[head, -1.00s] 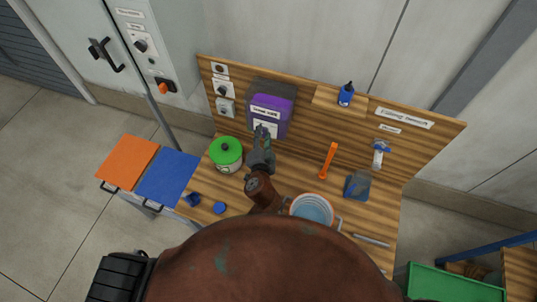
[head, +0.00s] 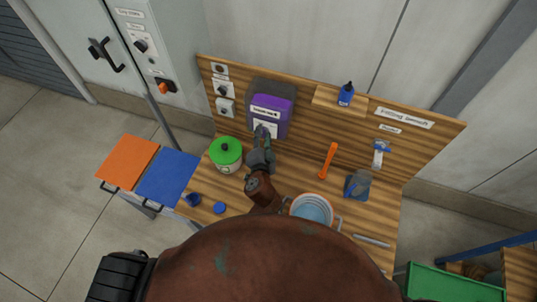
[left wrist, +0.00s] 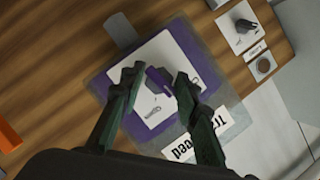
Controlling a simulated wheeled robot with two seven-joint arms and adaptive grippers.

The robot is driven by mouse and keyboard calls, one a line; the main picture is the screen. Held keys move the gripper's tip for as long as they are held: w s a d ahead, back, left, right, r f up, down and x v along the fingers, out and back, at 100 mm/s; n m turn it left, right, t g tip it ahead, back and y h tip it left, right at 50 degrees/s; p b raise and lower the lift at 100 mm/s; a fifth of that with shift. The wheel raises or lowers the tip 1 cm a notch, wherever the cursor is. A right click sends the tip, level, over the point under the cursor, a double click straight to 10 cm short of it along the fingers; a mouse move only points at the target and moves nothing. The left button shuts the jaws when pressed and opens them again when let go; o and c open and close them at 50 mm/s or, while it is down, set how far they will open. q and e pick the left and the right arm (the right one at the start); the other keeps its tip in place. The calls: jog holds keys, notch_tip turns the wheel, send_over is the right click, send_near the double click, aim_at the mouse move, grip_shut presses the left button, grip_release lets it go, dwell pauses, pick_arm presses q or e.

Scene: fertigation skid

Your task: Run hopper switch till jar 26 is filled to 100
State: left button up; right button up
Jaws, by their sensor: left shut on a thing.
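The purple and grey dispenser box (head: 272,104) is mounted on the wooden backboard, with a label across its front and a white plate below. My left gripper (head: 262,134) is at that white plate. In the left wrist view, my left gripper (left wrist: 155,85) has its fingers around a small purple switch (left wrist: 159,78) on the white plate (left wrist: 150,112) and is shut on it. The box's label (left wrist: 200,140) is partly hidden by a finger. I cannot make out a number 26 on any container, or a fill reading. My right gripper is not in view.
An orange tool (head: 328,160), a blue bottle (head: 346,94) and a blue scoop-like item (head: 357,185) are to the right. Wall switches (head: 224,90) sit left of the box.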

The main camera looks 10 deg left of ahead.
pick_arm(q)
jog(key=shift+f, duration=0.25)
jog(key=shift+s+a+r+n+g+h+p, duration=0.1)
jog(key=shift+r+n+g+h+p, duration=0.25)
jog(key=shift+n+p, duration=0.6)
jog(key=shift+f+n+h+p, duration=0.15)
jog(key=shift+n+h+p, duration=0.2)
jog(key=shift+p, duration=0.5)
jog(key=shift+f+n+g+h, duration=0.15)
jog(key=shift+n+g+h, duration=0.15)
jog(key=shift+n, duration=0.1)
jog(key=n+h, duration=0.1)
jog(key=n, duration=0.1)
jog(key=shift+n+g+h, duration=0.25)
jog(key=shift+n+h, duration=0.05)
jog(key=shift+c, duration=0.4)
jog(key=shift+r, duration=0.25)
